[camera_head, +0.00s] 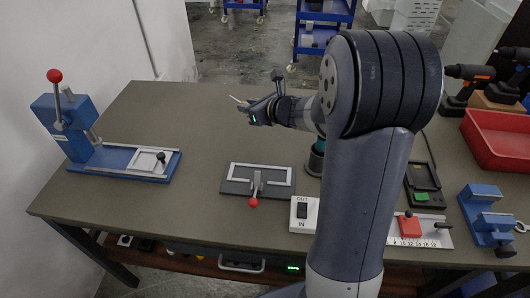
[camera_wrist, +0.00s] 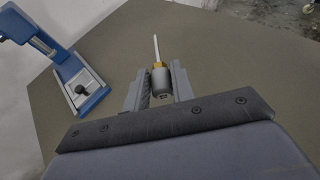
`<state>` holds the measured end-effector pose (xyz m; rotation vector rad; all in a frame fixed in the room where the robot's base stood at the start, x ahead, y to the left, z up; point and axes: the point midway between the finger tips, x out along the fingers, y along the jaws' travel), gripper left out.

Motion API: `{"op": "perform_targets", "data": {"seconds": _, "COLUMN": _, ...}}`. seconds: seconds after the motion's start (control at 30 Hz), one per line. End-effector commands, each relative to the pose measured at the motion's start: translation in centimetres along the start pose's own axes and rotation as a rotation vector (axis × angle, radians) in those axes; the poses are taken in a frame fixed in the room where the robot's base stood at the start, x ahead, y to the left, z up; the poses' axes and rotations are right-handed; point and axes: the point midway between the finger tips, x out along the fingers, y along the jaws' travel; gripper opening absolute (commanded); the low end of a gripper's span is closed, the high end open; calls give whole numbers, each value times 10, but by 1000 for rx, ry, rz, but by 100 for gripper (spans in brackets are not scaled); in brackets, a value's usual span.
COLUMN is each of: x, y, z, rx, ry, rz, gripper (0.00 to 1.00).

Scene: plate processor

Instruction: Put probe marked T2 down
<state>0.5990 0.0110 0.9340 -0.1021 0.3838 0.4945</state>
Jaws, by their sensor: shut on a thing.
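My gripper (camera_head: 250,108) is above the back middle of the table, pointing left. In the wrist view my gripper (camera_wrist: 158,84) is shut on a probe (camera_wrist: 159,80), with one finger on each side. The probe has a grey cylindrical body, a brass-coloured collar and a thin pale tip pointing away from the gripper. Only the thin tip of the probe (camera_head: 235,99) shows clearly in the head view. No T2 mark is legible. The probe is held clear of the table (camera_head: 190,110), with bare tabletop beyond it.
A blue lever press (camera_head: 75,125) stands at left. A dark fixture with a red-knobbed lever (camera_head: 235,187) and an OUT/IN switch box (camera_head: 298,222) are at the front. A blue vise (camera_head: 480,205) and red bin (camera_head: 500,140) are at right. The back-left tabletop is clear.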

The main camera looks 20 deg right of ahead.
Motion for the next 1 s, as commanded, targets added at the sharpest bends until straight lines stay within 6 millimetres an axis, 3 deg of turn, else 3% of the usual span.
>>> {"op": "perform_targets", "data": {"seconds": 0.3, "x": -2, "y": -26, "z": 27, "rx": 7, "ry": -1, "rz": -24, "gripper": 1}}
{"op": "perform_targets", "data": {"seconds": 0.4, "x": -2, "y": -28, "z": 26, "rx": 13, "ry": 2, "rz": -28, "gripper": 1}}
{"op": "perform_targets", "data": {"seconds": 0.53, "x": 7, "y": -28, "z": 3, "rx": 18, "ry": 5, "rz": -28, "gripper": 1}}
{"op": "perform_targets", "data": {"seconds": 0.8, "x": 35, "y": -28, "z": -64, "rx": 18, "ry": 5, "rz": -27, "gripper": 1}}
{"op": "perform_targets", "data": {"seconds": 1.0, "x": 46, "y": -27, "z": -90, "rx": 16, "ry": 3, "rz": -27, "gripper": 1}}
